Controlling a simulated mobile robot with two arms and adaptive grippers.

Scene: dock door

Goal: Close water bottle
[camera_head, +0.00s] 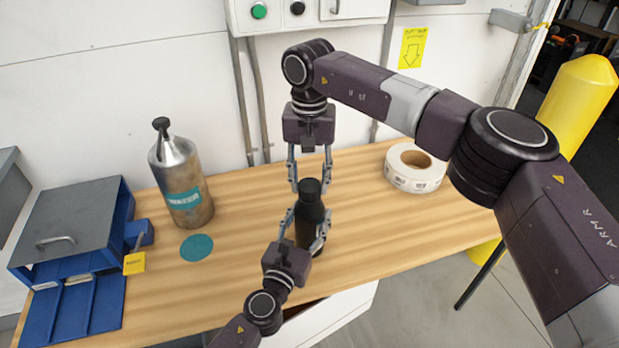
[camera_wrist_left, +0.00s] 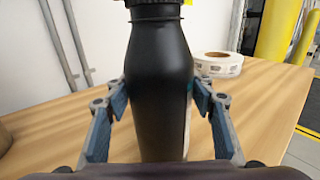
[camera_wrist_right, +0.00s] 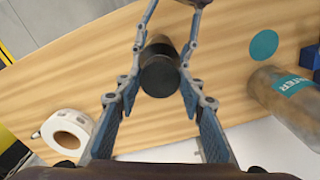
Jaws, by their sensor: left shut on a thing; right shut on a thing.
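A black bottle (camera_head: 309,238) stands upright near the table's front edge; it fills the middle of the left wrist view (camera_wrist_left: 160,85), with a sliver of teal label at its right side. Its black cap (camera_head: 310,187) sits at the top of the neck, and shows end-on in the right wrist view (camera_wrist_right: 160,76). I cannot tell how tightly it is seated. My left gripper (camera_head: 304,226) is shut on the bottle's body from the front. My right gripper (camera_head: 311,184) points down from above and is shut on the cap, a finger on each side.
A metal canister labelled WATER (camera_head: 182,185) stands at the left, behind a teal disc (camera_head: 197,247). A blue box with a grey lid (camera_head: 70,225) is at the far left. A label roll (camera_head: 414,170) lies at the right. The wooden table is clear between roll and bottle.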

